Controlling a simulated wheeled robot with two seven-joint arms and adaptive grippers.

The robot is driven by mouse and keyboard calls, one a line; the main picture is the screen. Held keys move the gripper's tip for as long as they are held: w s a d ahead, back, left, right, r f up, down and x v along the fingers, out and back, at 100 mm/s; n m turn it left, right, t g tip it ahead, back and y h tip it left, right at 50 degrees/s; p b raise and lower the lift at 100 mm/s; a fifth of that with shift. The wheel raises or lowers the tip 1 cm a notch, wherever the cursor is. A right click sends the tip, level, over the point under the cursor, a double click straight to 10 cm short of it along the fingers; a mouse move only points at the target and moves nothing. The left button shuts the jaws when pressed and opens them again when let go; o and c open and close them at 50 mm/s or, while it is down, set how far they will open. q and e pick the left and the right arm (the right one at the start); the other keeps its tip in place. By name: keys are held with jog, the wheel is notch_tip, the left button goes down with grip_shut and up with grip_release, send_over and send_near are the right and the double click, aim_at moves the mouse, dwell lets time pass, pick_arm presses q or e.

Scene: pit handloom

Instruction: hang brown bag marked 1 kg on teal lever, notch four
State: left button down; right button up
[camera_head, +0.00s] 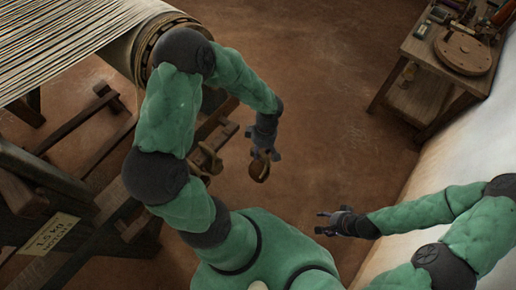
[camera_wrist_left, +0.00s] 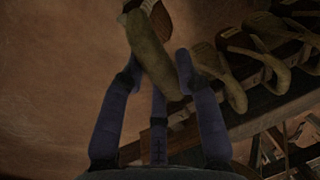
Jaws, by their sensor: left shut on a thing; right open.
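My left gripper (camera_head: 264,150) is shut on a brownish bag (camera_head: 260,170), held in the air to the right of the loom. In the left wrist view, the bag's olive-tan upper part (camera_wrist_left: 151,56) lies between the fingers (camera_wrist_left: 157,75), and a redder brown part shows at the top edge. No weight mark on it is readable. My right gripper (camera_head: 326,222) is open and empty, over the floor at lower right. I cannot make out a teal lever or its notches in either view.
A wooden side table (camera_head: 425,88) with tools stands at upper right. Brown floor (camera_head: 330,90) between is clear.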

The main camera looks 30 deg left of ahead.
aim_at(268, 156)
pick_arm(q)
jog(key=shift+s+d, duration=0.1)
jog(key=shift+d, duration=1.6)
jog(key=d+r+b, duration=0.1)
jog(key=d, duration=0.8)
jog(key=shift+s+d, duration=0.3)
jog(key=shift+s, duration=0.05)
jog(key=shift+a, duration=0.1)
